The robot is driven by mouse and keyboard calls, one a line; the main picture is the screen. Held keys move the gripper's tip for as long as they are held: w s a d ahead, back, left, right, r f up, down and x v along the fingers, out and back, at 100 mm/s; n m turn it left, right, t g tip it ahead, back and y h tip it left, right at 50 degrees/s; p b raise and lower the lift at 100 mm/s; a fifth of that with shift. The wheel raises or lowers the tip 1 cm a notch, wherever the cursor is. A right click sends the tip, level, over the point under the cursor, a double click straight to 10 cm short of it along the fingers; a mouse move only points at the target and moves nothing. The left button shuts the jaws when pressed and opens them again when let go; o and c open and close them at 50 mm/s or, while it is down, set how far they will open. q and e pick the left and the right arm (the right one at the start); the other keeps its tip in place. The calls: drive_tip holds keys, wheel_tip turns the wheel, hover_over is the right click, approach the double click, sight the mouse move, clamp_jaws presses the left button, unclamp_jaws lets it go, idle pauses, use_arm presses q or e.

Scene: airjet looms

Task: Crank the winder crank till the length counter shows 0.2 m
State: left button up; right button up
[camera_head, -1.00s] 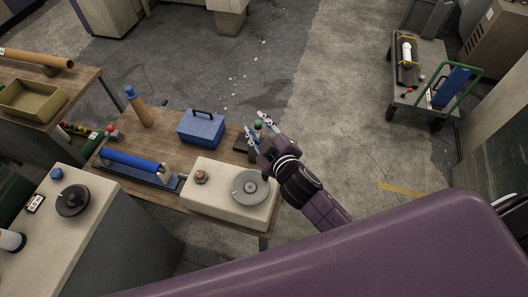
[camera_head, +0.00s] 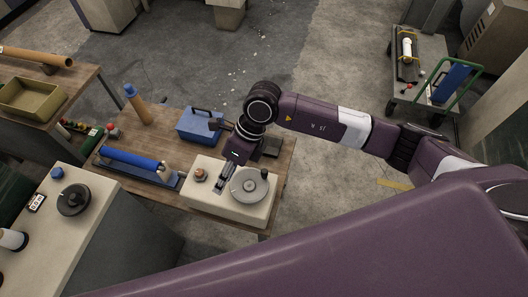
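A cream box-shaped unit (camera_head: 215,208) stands on the wooden table with a round grey disc (camera_head: 249,184) and a small copper-coloured knob (camera_head: 200,175) on top. I cannot tell for sure which part is the winder crank. A second cream unit at the left has a dark round disc (camera_head: 73,200) and a small white display (camera_head: 36,203), possibly the length counter; its digits are too small to read. My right gripper (camera_head: 222,180) points down over the first unit, between knob and disc. I see nothing held, and its finger gap is unclear. My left gripper is out of view.
On the wooden table (camera_head: 158,131) are a blue toolbox (camera_head: 196,127), a blue roll (camera_head: 130,160) and an orange-brown cone (camera_head: 141,111). A green-handled cart (camera_head: 428,98) stands at the right. The floor between is clear.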

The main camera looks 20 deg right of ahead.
sight(265, 171)
drive_tip(key=w+d+h, duration=0.1)
drive_tip(key=d, duration=0.3)
drive_tip(key=w+d+h, duration=0.1)
drive_tip(key=d+h, duration=0.1)
drive_tip(key=d, duration=0.2)
drive_tip(key=w+d+f+t+h, duration=0.1)
drive_tip(key=w+d+h, duration=0.1)
drive_tip(key=d, duration=0.2)
drive_tip(key=shift+w, duration=0.1)
drive_tip(key=shift+d+f, duration=0.15)
drive_tip(key=shift+d, duration=0.05)
wheel_tip(265, 171, down, 10)
drive_tip(key=b, duration=0.6)
drive_tip(key=shift+a+r, duration=0.1)
drive_tip(key=shift+r, duration=0.3)
drive_tip(key=shift+f, duration=0.1)
drive_tip(key=shift+c, duration=0.7)
clamp_jaws()
